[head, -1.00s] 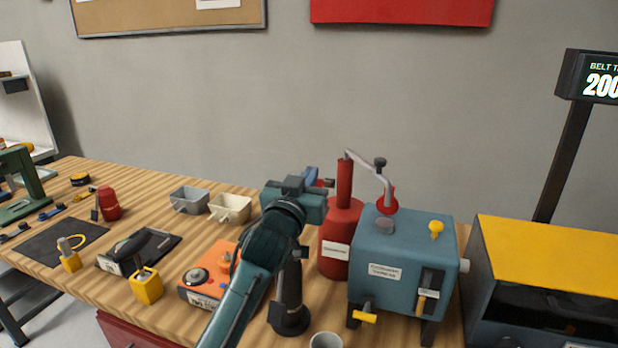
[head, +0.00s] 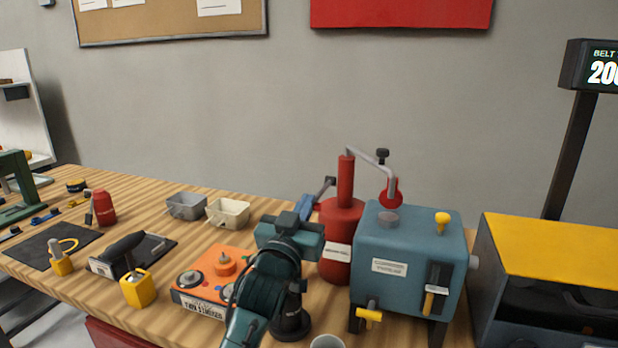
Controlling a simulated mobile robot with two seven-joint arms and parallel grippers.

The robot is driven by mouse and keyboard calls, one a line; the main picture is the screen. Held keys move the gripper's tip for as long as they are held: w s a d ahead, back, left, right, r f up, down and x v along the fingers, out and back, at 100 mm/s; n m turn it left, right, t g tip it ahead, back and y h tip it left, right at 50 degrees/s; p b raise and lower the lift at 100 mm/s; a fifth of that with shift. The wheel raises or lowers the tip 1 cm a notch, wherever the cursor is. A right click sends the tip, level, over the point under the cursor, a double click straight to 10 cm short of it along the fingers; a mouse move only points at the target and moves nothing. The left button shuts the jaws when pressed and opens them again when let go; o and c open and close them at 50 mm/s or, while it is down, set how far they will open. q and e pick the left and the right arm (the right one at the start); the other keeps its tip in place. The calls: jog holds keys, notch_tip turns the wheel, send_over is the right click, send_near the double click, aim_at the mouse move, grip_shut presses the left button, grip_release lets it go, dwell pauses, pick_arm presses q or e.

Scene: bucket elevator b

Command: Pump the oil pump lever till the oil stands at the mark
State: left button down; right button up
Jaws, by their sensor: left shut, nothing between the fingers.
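The red oil pump (head: 341,245) stands left of the blue gearbox (head: 408,245), its bent grey spout reaching over the gearbox top. The pump lever (head: 320,190) slopes down to the left to a blue grip (head: 304,207). My left gripper (head: 289,219) is shut and empty, close to the grip; its body hides the fingertips, so I cannot tell whether it touches. A dark sight gauge (head: 438,286) with yellow and white parts is on the gearbox front; the oil level and mark are too small to read. My right gripper is not in view.
An orange box (head: 218,268) with knobs lies left of my arm. Two small bins (head: 229,212) stand behind it. A grey cup (head: 327,342) is at the front edge. A yellow-topped machine (head: 550,256) stands right of the gearbox. A yellow tap (head: 369,315) juts from the gearbox.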

pick_arm(q)
jog(key=shift+f+b, duration=0.7)
jog(key=shift+f, duration=1.55)
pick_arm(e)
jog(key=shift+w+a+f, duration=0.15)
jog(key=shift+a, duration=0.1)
pick_arm(q)
jog(key=shift+r, duration=0.1)
